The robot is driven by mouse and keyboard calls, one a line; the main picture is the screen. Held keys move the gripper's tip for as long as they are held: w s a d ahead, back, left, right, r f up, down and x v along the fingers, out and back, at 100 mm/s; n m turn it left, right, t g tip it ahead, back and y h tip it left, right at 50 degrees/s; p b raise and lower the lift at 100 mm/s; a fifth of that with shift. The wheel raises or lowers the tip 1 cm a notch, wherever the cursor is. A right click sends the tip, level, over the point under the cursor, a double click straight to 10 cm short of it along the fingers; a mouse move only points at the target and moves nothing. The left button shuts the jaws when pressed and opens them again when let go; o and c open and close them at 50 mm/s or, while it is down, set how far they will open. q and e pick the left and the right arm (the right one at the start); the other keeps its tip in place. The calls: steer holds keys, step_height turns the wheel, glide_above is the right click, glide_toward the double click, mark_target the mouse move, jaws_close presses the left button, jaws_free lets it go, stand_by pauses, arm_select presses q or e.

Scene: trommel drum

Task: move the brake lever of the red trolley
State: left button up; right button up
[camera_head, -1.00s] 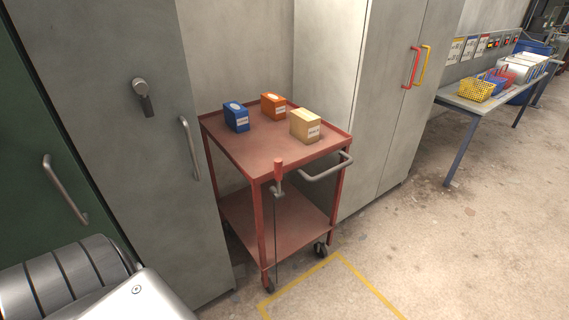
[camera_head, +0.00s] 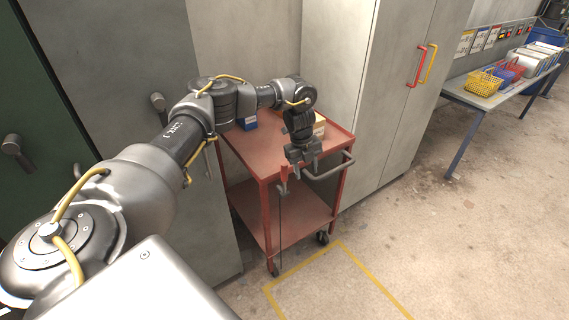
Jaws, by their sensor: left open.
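The red trolley (camera_head: 262,153) stands between the grey lockers, with two shelves and a grey push handle (camera_head: 330,170) on its right. Its brake lever (camera_head: 284,180) has a red grip and rises at the front corner of the top shelf, with a thin rod running down below it. My left arm reaches over the trolley from the left. My left gripper (camera_head: 303,172) points down, open, just beside and above the lever's grip, partly overlapping it in view. Whether they touch I cannot tell. My right gripper is not in view.
A blue box (camera_head: 247,122) and a tan box (camera_head: 319,126) stand on the top shelf, partly hidden by my arm. A tall grey locker (camera_head: 385,110) stands close on the right. Yellow tape (camera_head: 372,277) marks the open floor in front.

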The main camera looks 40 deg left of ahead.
mark_target(284, 170)
arm_select(q)
steer(key=shift+g+y, duration=0.3)
steer(key=shift+y, duration=0.4)
steer(key=a+r, duration=0.2)
steer(key=s+a+r, duration=0.1)
steer(key=a+r, duration=0.1)
steer(key=r, duration=0.1)
steer(key=s+a+r, duration=0.1)
steer(key=a+r, duration=0.1)
steer(key=shift+s+a+r+p, duration=0.2)
steer(key=shift+r+p, duration=0.05)
steer(key=shift+p, duration=0.1)
steer(key=shift+s+a+r, duration=0.15)
steer(key=shift+a+r, duration=0.1)
steer(key=shift+a, duration=0.05)
steer(key=shift+f, duration=0.35)
step_height(284, 170, down, 9)
steer(key=p, duration=0.2)
steer(key=shift+f+p, duration=0.1)
steer(key=shift+p, duration=0.25)
steer(key=shift+f, duration=0.5)
jaws_close()
